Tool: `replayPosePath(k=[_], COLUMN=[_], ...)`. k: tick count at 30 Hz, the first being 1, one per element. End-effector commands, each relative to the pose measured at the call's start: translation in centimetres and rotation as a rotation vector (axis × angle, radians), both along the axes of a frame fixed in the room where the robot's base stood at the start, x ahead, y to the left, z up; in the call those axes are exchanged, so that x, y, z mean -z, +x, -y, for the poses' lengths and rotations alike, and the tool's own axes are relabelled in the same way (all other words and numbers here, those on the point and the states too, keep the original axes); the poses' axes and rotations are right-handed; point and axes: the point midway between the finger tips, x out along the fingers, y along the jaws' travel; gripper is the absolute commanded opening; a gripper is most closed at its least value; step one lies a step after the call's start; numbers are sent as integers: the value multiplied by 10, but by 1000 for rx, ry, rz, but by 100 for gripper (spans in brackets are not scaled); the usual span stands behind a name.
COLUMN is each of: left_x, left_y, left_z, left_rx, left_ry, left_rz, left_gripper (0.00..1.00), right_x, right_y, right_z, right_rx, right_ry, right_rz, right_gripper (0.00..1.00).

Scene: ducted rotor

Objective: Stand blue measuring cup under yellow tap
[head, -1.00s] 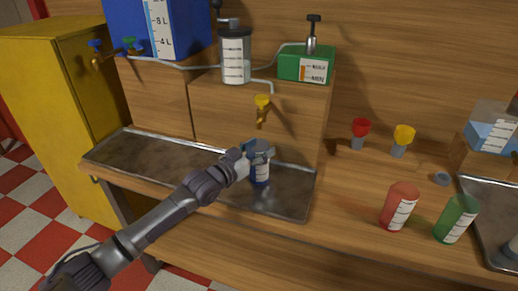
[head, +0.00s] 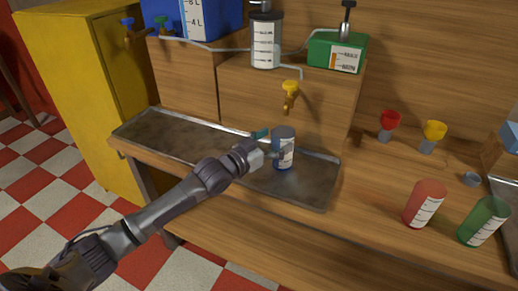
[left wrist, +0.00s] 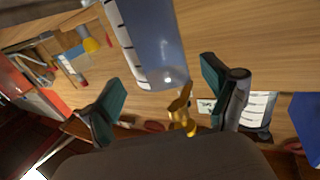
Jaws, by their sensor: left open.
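The blue measuring cup (head: 284,150), with a white scale label, stands upright in the metal tray (head: 317,190). In the head view it is below the yellow tap (head: 290,88), whose spout is just above the cup's top in the picture. My left gripper (head: 268,145) is open, just left of the cup. In the left wrist view the cup (left wrist: 152,45) shows beyond the open fingers (left wrist: 167,100), seemingly clear of them, and the brass tap spout (left wrist: 180,108) shows near it. My right gripper is not in view.
A red cup (head: 424,204) and a green cup (head: 483,222) stand on the counter to the right. Red (head: 389,124) and yellow (head: 433,135) taps or funnels stand behind them. The tray's left part is empty.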

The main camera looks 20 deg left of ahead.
Motion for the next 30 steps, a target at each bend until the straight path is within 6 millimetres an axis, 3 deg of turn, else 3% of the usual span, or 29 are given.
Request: replayPosePath(k=[6, 12, 30], left_x=[2, 1, 0], left_y=[-45, -69, -75], left_z=[-20, -32, -34], left_rx=[1, -1, 0], left_ry=[2, 2, 0], left_rz=[-5, -2, -1], left_gripper=[87, 87, 87], right_x=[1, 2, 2], right_y=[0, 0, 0], right_z=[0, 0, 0], right_rx=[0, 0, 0], right_ry=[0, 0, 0], right_rz=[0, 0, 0], right_gripper=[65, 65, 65])
